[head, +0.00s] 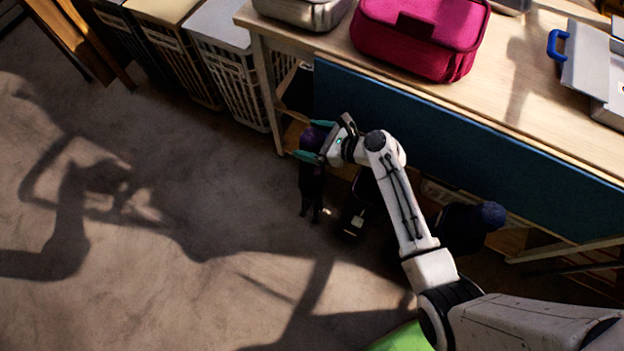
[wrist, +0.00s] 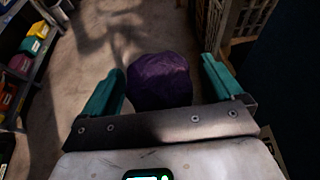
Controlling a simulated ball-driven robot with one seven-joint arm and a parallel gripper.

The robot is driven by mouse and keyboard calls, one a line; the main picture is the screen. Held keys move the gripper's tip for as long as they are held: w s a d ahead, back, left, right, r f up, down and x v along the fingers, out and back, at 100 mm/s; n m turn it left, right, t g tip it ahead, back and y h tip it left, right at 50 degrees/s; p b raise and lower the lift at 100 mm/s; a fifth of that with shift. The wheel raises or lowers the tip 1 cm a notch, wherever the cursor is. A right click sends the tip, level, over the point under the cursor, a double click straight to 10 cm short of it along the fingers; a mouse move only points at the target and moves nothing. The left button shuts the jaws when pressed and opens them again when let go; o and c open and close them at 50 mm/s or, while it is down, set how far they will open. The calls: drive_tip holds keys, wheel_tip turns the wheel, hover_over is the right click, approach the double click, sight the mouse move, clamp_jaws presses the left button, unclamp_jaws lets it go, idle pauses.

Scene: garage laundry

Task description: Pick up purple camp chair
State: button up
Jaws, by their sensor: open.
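The purple camp chair (wrist: 160,82) shows in the wrist view as a rounded dark purple shape between the two teal fingers of my gripper (wrist: 165,85). The fingers are apart, with a visible gap on the right side; the left finger is close to the purple edge, and I cannot tell whether it touches.
A wooden table (head: 520,120) with a blue front panel stands close to my gripper, bearing a magenta bag (head: 420,35). Dark items, one with a purple-blue top (head: 490,214), stand below its edge. Crates (head: 230,75) stand at the back left. The floor at left is clear.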

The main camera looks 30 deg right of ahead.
drive_tip(key=shift+x, duration=0.85)
drive_tip(key=shift+s, duration=0.1)
clamp_jaws()
drive_tip(key=shift+r, duration=0.2)
